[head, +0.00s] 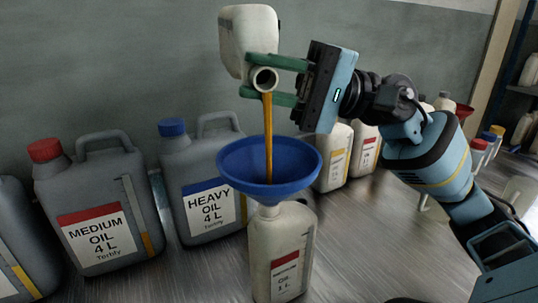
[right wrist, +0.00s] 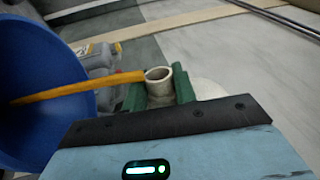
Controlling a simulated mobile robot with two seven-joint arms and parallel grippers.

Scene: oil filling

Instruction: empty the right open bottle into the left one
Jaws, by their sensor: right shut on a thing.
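My right gripper (head: 276,78) is shut on the neck of a white open bottle (head: 248,32), which it holds tipped high above the table, mouth down toward the front. A stream of amber oil (head: 268,135) runs from its mouth into the blue funnel (head: 240,180). The funnel sits in the neck of the left bottle (head: 262,262), a white 1 L bottle standing upright on the table. In the right wrist view the green fingers (right wrist: 160,95) flank the pouring neck, and the oil runs left into the funnel (right wrist: 50,130). My left gripper is not in view.
Grey 4 L canisters, one with a red cap (head: 100,200) and one with a blue cap (head: 195,185), stand at the left. White bottles (head: 335,158) stand behind on the right. The grey table (head: 380,240) is clear right of the funnel bottle.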

